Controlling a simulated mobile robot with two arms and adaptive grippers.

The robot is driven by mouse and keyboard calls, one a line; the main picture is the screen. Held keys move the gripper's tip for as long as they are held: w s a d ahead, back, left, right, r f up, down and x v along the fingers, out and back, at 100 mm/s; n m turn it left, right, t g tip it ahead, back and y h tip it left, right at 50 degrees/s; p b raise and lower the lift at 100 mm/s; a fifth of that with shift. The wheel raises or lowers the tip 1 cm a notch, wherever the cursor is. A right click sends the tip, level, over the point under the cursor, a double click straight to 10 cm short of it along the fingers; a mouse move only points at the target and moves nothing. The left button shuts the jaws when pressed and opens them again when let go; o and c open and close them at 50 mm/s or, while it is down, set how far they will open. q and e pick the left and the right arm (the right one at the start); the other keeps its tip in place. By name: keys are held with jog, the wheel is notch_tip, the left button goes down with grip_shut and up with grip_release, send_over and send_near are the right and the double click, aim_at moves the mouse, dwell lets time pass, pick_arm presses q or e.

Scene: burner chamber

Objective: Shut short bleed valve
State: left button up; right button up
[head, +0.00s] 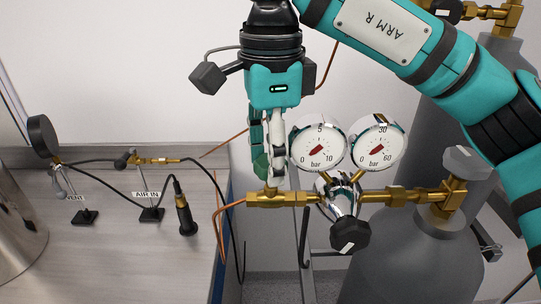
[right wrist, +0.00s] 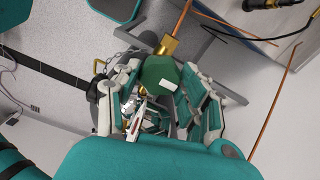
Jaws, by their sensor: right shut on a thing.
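A green valve knob (head: 261,165) sits on top of a brass fitting (head: 277,198) to the left of the regulator. It shows larger, as a faceted green cap, in the right wrist view (right wrist: 159,72). My right gripper (head: 269,165) points down from above and is shut on this knob, its fingers on both sides of it. The fingers hide part of the knob and its stem, so I cannot tell how far the valve is turned. My left gripper is not in view.
Two pressure gauges (head: 318,146) (head: 376,146) stand close right of my gripper, above a regulator with a black knob (head: 350,235). Grey gas cylinders (head: 415,265) stand at right. On the bench (head: 120,260) at left are hoses, a VENT stand (head: 84,216) and an AIR IN stand (head: 151,213).

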dwell(0.3)
jog(key=o, duration=1.2)
jog(key=shift+c, duration=0.2)
jog(key=shift+r, duration=0.15)
notch_tip(320, 180, up, 12)
